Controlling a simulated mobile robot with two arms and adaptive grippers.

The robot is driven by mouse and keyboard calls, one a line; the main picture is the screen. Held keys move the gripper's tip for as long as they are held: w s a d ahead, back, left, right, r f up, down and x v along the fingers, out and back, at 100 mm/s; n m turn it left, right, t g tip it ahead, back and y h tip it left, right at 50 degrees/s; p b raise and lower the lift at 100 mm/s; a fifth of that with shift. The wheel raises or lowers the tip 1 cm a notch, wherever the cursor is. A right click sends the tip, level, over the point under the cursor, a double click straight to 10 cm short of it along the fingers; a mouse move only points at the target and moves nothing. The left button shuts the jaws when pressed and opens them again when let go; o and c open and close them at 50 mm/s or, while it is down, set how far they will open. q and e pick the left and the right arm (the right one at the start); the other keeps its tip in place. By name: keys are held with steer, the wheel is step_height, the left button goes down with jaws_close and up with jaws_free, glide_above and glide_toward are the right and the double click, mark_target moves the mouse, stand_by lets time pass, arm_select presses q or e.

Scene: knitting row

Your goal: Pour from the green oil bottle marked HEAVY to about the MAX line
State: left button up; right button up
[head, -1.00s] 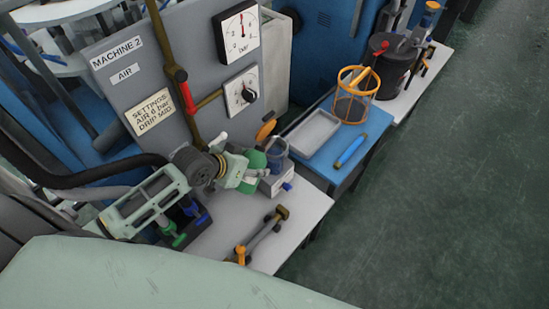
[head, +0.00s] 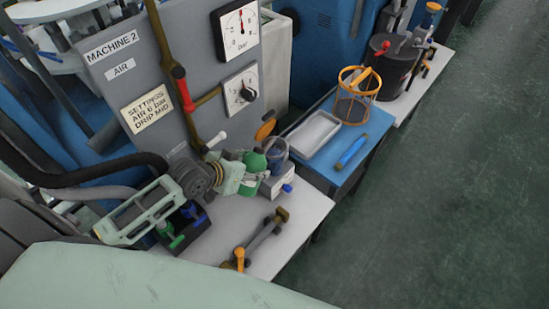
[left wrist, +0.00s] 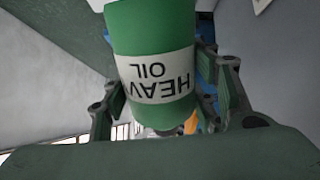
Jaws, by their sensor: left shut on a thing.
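The green oil bottle (left wrist: 150,22) fills the middle of the left wrist view; its white label reads HEAVY OIL, upside down there. It also shows as green parts in the head view (head: 255,160). My left gripper (head: 246,173) is shut on it, with a finger on each side in the left wrist view (left wrist: 165,100). The bottle is close beside a clear cup (head: 276,149) with a bluish look, on a small white block with a blue knob. The bottle's mouth, any oil stream and the MAX line cannot be made out. My right gripper is not in view.
A grey panel (head: 150,75) with gauges and a MACHINE 2 sign rises behind. The white bench (head: 300,214) holds a dark box (head: 185,226) with green and blue handles and a brown-ended tool (head: 262,238). A tray (head: 313,134) and wire basket (head: 357,95) stand to the right.

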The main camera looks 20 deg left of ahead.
arm_select(q)
steer(key=shift+f+b, duration=0.2)
steer(key=shift+b, duration=0.15)
steer(key=shift+w+f+t+b, duration=0.1)
steer(key=shift+f+t+b, duration=0.2)
steer(key=shift+t+b, duration=0.35)
steer(key=shift+d+r, duration=0.15)
